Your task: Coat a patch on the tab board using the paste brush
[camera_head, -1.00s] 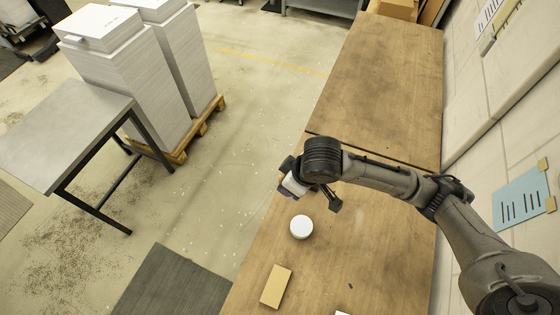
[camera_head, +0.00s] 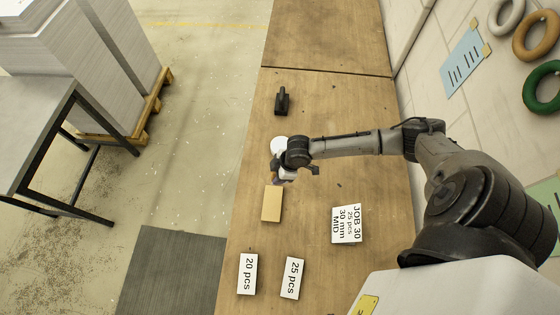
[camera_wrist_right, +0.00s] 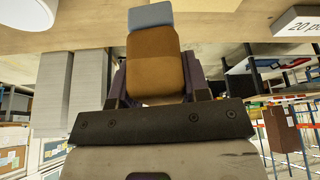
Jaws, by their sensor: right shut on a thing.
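The tab board is likely the plain tan slab (camera_head: 272,203) lying on the bench; a sliver of it shows at the top edge of the right wrist view (camera_wrist_right: 207,4). My right gripper (camera_head: 291,175) is just beyond the board, between it and a white round pot (camera_head: 279,143), which it partly covers. In the right wrist view the gripper (camera_wrist_right: 156,88) is shut on the paste brush, a brown block (camera_wrist_right: 154,62) with a blue-grey tip (camera_wrist_right: 150,16). Whether the tip touches anything cannot be told. No coated patch shows on the board. My left gripper is not in view.
Cards reading "20 pcs" (camera_head: 247,274) and "25 pcs" (camera_head: 292,277) lie nearer, with a JOB 30 card (camera_head: 347,224) to the right. A small black tool (camera_head: 282,101) stands farther back. The wooden bench (camera_head: 325,95) is otherwise mostly clear.

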